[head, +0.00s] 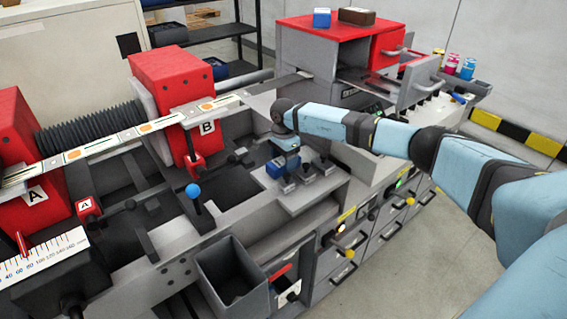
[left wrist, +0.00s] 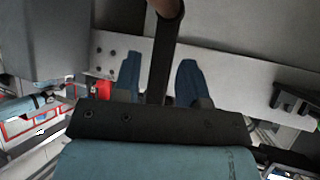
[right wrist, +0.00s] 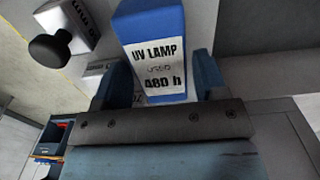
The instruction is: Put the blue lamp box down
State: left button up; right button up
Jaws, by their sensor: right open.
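The blue lamp box (right wrist: 155,50), with a white label reading UV LAMP and 480 h, fills the middle of the right wrist view. It stands between the spread fingers of my right gripper (head: 286,160), with its label towards the wrist. In the head view the blue box (head: 275,168) shows on the grey ledge (head: 310,196) beside small black-knobbed parts, partly covered by the gripper. My right gripper is open around the box. My left gripper (left wrist: 158,78) shows only in the left wrist view; its fingers are apart, with a dark bar between them in the picture.
Another blue box (head: 322,18) and a brown box (head: 356,16) lie on the red-topped cabinet (head: 322,30). A blue-knobbed lever (head: 194,192) rises left of the ledge. An open grey bin (head: 230,275) hangs in front. Several coloured bottles (head: 467,68) stand at right.

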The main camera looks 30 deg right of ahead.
jog(key=shift+f, duration=0.75)
jog(key=c, duration=0.9)
jog(key=shift+r, duration=0.15)
jog(key=shift+c, duration=0.3)
